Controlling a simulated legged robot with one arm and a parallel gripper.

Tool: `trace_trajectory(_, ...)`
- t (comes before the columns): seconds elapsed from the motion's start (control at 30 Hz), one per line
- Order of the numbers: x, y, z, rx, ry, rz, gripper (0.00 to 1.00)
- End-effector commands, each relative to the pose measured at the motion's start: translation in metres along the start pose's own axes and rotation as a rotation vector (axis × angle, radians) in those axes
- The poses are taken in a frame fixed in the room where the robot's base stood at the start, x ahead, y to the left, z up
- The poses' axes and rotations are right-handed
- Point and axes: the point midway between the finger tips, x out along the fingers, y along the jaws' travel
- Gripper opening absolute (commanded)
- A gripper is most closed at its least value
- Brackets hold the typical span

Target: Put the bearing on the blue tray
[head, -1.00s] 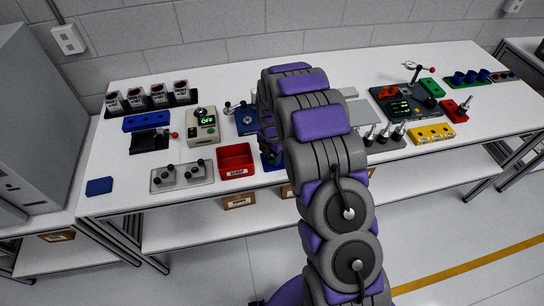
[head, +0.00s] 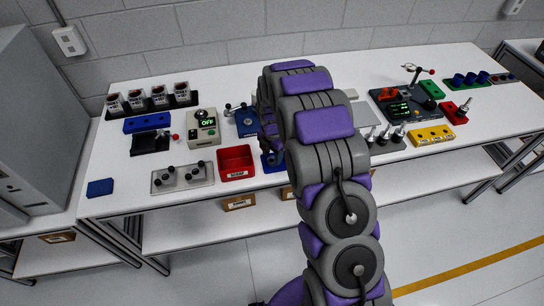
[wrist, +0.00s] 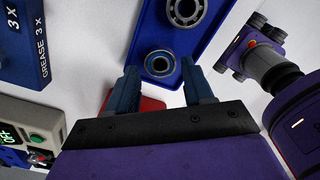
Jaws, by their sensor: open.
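In the wrist view a blue tray (wrist: 204,42) lies ahead of my gripper (wrist: 160,68). A ring-shaped bearing (wrist: 175,65) lies on the tray's near end, between the fingertips as seen from the wrist. A larger bearing (wrist: 201,8) lies farther along the tray, cut by the top edge of the picture. My gripper is open with its two blue fingers apart, and I see nothing held in it. I cannot tell how high the fingers are above the tray. In the head view a blue edge (head: 266,161) shows beside my arm, which hides the gripper and both bearings.
A control box (head: 203,142) and a blue grease fixture (head: 246,129) stand behind. The bench's front left is mostly clear.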

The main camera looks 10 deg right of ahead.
Motion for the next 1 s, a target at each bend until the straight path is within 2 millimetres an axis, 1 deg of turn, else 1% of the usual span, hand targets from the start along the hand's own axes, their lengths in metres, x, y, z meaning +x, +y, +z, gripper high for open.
trace_trajectory(0.03,-0.011,0.001,0.000,0.001,-0.001,0.003,0.52)
trace_trajectory(0.17,-0.037,0.001,0.000,0.000,-0.001,0.002,0.52)
trace_trajectory(0.3,-0.067,0.002,0.000,-0.002,-0.003,0.005,0.52)
trace_trajectory(0.4,-0.084,0.001,0.000,-0.001,-0.001,0.001,0.52)
trace_trajectory(0.5,-0.095,0.001,0.000,-0.001,0.000,0.001,0.52)
trace_trajectory(0.73,-0.104,-0.003,-0.002,0.021,0.001,-0.001,0.52)
trace_trajectory(0.87,-0.124,-0.019,-0.014,0.135,0.007,-0.007,0.52)
trace_trajectory(0.97,-0.149,-0.041,-0.030,0.294,0.012,-0.016,0.52)
trace_trajectory(1.0,-0.160,-0.052,-0.038,0.365,0.013,-0.020,0.52)
